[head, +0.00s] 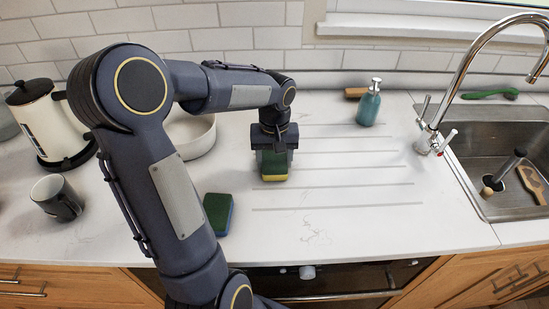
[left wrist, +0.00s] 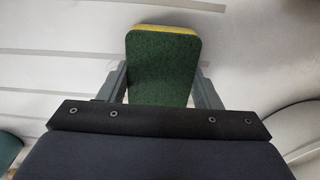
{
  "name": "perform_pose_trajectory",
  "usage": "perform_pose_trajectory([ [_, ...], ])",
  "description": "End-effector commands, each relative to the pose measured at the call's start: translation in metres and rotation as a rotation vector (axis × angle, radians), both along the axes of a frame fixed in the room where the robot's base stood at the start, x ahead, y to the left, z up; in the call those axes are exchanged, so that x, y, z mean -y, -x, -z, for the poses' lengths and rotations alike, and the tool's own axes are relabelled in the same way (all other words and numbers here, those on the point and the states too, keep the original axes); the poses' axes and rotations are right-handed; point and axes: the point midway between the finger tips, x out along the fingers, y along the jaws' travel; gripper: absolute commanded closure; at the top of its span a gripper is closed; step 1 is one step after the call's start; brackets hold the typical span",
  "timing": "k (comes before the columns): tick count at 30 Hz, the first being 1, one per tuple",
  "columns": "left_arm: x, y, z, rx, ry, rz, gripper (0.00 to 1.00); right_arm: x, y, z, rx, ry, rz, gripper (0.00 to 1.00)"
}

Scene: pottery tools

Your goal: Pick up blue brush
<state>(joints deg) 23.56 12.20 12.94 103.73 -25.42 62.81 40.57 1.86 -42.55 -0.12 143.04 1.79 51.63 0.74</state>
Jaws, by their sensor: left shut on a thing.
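My left gripper (head: 273,158) is shut on a green and yellow sponge (head: 274,178), which stands on edge at the counter's ribbed drainer area. The left wrist view shows the sponge (left wrist: 162,70) between the two grey fingers. I cannot tell whether it touches the counter. I see no clearly blue brush. A brush with a dark handle (head: 507,167) and a wooden brush (head: 535,184) lie in the sink, and a green brush (head: 489,93) lies behind it. My right gripper is not in view.
A second green sponge with a blue side (head: 217,213) lies on the counter near my left arm. A teal soap bottle (head: 369,106) and the tap (head: 432,138) stand right. A kettle (head: 48,118), dark mug (head: 57,198) and white bowl (head: 194,136) are left. The counter's middle right is clear.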

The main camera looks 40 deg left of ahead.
Motion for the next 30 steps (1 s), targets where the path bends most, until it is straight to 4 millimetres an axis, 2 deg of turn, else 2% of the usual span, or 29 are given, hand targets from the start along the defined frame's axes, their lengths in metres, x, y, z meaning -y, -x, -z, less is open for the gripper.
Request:
perform_pose_trajectory([
  [11, 0.0, 0.0, 0.005, 0.0, 0.0, 0.001, 0.63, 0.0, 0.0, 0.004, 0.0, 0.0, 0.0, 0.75],
  [12, 0.0, 0.0, 0.004, 0.0, 0.0, 0.001, 0.4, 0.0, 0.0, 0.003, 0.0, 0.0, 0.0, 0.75],
  [17, 0.0, 0.0, 0.004, 0.0, 0.0, 0.0, 0.2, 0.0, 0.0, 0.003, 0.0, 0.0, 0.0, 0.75],
  [25, 0.0, 0.0, 0.002, 0.0, 0.0, 0.0, 0.2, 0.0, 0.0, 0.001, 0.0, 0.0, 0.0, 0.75],
  [30, 0.0, -0.001, -0.013, 0.004, -0.002, -0.001, 0.2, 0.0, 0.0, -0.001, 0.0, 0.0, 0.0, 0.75],
])
